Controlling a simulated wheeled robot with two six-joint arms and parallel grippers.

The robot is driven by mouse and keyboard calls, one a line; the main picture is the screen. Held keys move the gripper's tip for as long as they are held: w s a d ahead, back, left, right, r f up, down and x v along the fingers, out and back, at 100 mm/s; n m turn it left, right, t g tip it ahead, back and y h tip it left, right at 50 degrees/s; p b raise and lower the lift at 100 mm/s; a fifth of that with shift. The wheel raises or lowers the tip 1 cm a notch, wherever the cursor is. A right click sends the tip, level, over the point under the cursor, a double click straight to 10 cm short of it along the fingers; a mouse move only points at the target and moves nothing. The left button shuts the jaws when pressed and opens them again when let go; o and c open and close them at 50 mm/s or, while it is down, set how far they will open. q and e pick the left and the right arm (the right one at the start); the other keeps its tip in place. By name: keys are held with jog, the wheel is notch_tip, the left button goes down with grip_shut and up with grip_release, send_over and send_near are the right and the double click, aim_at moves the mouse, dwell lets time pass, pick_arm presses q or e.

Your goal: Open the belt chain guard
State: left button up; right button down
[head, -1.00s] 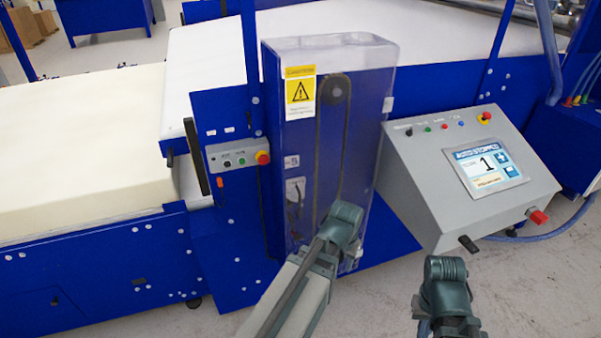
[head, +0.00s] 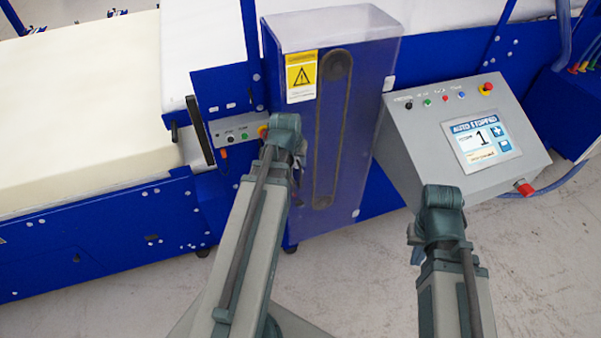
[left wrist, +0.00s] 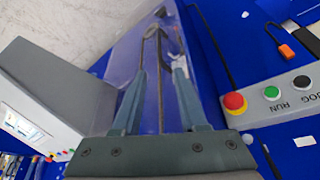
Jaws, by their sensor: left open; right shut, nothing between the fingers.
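The belt chain guard (head: 372,120) is a clear, bluish upright cover with a yellow warning label (head: 301,76). It stands closed over the dark looped chain (head: 335,130). My left gripper (head: 284,130) is at the guard's left edge in the head view, which hides its fingertips. In the left wrist view, the fingers (left wrist: 158,70) are open and point along the guard (left wrist: 125,60). A small whitish piece (left wrist: 178,64) shows by the right finger; I cannot tell whether they touch. My right gripper (head: 440,205) is shut and empty, in front of the control console.
The grey control console (head: 410,160) with a screen stands right of the guard. A button panel with a red stop button (left wrist: 234,102) is close beside my left gripper. Cream foam (head: 80,110) lies on the machine at left. Floor in front is clear.

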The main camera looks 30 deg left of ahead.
pick_arm(q)
jog(key=b, duration=1.2)
send_over(301, 187)
jog(key=f, duration=1.2)
jog(key=shift+w+a+f, duration=0.2)
jog(key=shift+a+f, duration=0.05)
grip_shut()
